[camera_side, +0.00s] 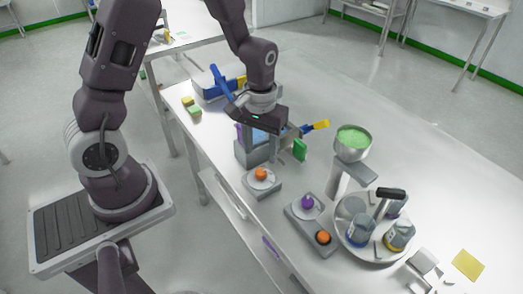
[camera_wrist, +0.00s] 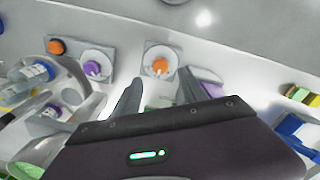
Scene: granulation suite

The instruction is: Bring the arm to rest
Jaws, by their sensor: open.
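My gripper (camera_side: 289,150) is over the white table (camera_side: 420,130), close to a grey device with a blue screen (camera_side: 259,137) in the side view. In the wrist view its two fingers (camera_wrist: 172,92) are spread apart and nothing shows between them but the table area beyond. Parts of the space below the gripper are hidden by its own body. A green block (camera_side: 300,149) is just right of the fingers in the side view; I cannot tell whether they touch.
A dial box with an orange knob (camera_side: 261,174) stands in front of the gripper. Another box has a purple knob (camera_side: 307,202) and an orange knob (camera_side: 323,237). A bowl of green material (camera_side: 353,140) and a round tray with beakers (camera_side: 375,252) stand right.

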